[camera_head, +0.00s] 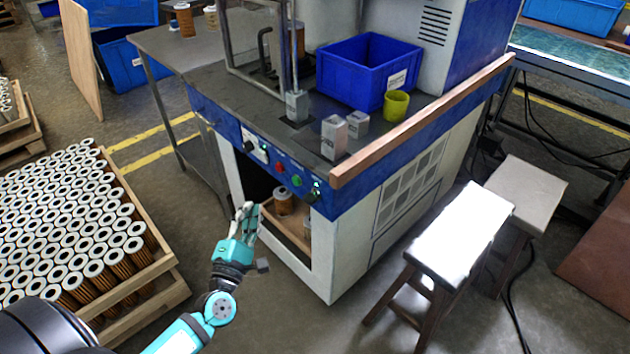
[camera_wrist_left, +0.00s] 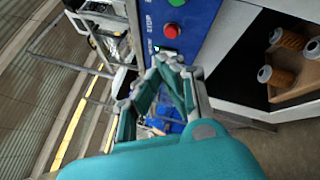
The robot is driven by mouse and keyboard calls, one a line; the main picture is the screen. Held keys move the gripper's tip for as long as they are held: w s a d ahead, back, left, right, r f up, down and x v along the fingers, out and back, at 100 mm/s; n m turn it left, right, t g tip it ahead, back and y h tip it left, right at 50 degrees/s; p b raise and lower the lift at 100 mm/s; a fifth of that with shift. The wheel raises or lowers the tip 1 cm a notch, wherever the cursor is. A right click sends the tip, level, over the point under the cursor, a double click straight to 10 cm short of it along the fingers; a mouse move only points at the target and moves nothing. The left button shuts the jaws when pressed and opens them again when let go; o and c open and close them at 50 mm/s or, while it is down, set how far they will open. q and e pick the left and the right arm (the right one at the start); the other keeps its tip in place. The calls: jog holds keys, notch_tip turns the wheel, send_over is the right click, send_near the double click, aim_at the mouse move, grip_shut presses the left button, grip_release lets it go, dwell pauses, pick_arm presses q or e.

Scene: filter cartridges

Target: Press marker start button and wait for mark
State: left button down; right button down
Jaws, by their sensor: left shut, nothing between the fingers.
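The marking machine is a white and blue bench. Its blue front panel (camera_head: 262,160) carries a red button (camera_head: 279,168), a green button (camera_head: 296,181), a black knob (camera_head: 249,146) and a small lit part at the right end. Which one is the marker start is not readable. My left gripper (camera_head: 247,208) is shut and empty, in front of the bench and lower in the picture than the panel. In the left wrist view the shut fingertips (camera_wrist_left: 168,62) appear just below the red button (camera_wrist_left: 175,29), overlapping the panel's edge; contact cannot be told. My right gripper is not in view.
A wooden tray with filter cartridges (camera_head: 284,200) sits in the bench's open bay. A blue crate (camera_head: 365,75) and a yellow-green cup (camera_head: 396,105) stand on top. A pallet of cartridges (camera_head: 75,225) is at left, two stools (camera_head: 462,232) at right.

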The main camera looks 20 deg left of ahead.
aim_at(296, 181)
pick_arm(q)
jog(key=shift+r, duration=0.3)
jog(key=w+d, duration=0.3)
jog(key=w, duration=0.5)
jog(key=shift+d, duration=0.15)
jog(key=shift+w, duration=0.2)
dwell(1.4)
jog(key=shift+w+d, duration=0.2)
jog(key=shift+w, duration=0.05)
